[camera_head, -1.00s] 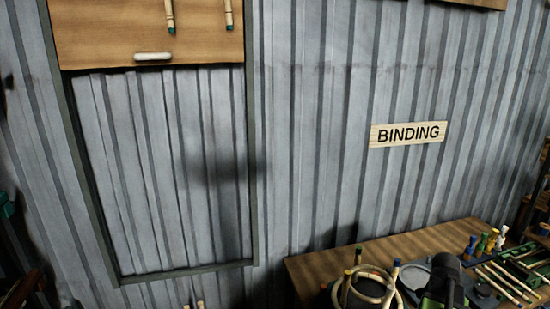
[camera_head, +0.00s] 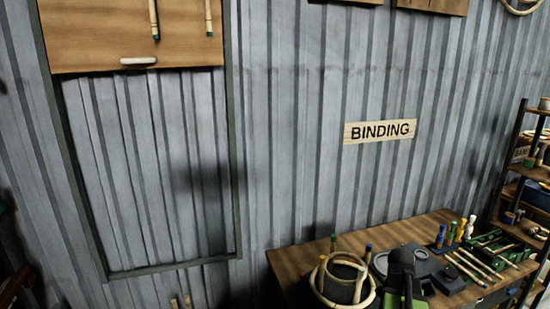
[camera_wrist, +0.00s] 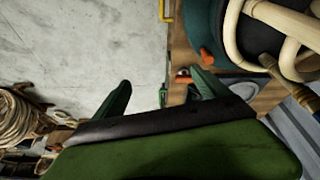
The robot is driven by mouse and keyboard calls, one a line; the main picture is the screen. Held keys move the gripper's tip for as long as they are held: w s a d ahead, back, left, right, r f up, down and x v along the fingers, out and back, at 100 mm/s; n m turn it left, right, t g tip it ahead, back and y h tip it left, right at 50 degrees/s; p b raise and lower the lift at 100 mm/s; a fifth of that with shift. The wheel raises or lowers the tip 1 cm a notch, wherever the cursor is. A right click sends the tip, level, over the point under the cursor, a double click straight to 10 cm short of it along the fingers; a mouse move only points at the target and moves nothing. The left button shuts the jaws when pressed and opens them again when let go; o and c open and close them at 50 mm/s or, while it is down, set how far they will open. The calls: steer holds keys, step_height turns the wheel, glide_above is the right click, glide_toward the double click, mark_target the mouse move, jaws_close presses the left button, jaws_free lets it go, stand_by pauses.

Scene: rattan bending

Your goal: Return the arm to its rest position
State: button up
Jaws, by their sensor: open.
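My gripper (camera_wrist: 161,78) shows in the wrist view with its two dark green fingers spread apart and nothing between them. Behind the fingers is my green and black wrist housing. Pale grey floor shows past the left finger, and the edge of a wooden table (camera_wrist: 182,48) shows past the right one. In the head view, a black and green part of my arm stands in front of the workbench (camera_head: 400,231) at the lower right. The gripper's fingers cannot be made out there.
A dark round drum with pale rattan rings (camera_head: 345,264) stands on the bench's left part; a similar one shows close by in the wrist view (camera_wrist: 240,40). Colored spools (camera_head: 452,233) and a green rack (camera_head: 500,243) stand to the right. A rattan coil (camera_wrist: 18,118) lies at left.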

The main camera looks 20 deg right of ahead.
steer(key=w+a+f+n+y+b, duration=0.1)
steer(key=w+a+n, duration=0.35)
steer(key=a, duration=0.65)
steer(key=w+a+f+n+y, duration=0.1)
steer(key=w+a+n, duration=0.3)
steer(key=a, duration=0.7)
steer(key=a+f+n+y+b, duration=0.1)
steer(key=a+n, duration=0.6)
steer(key=a, duration=1.5)
steer(key=shift+w+a+f+y, duration=0.25)
steer(key=shift+w+a+y, duration=0.1)
steer(key=shift+w+y, duration=0.05)
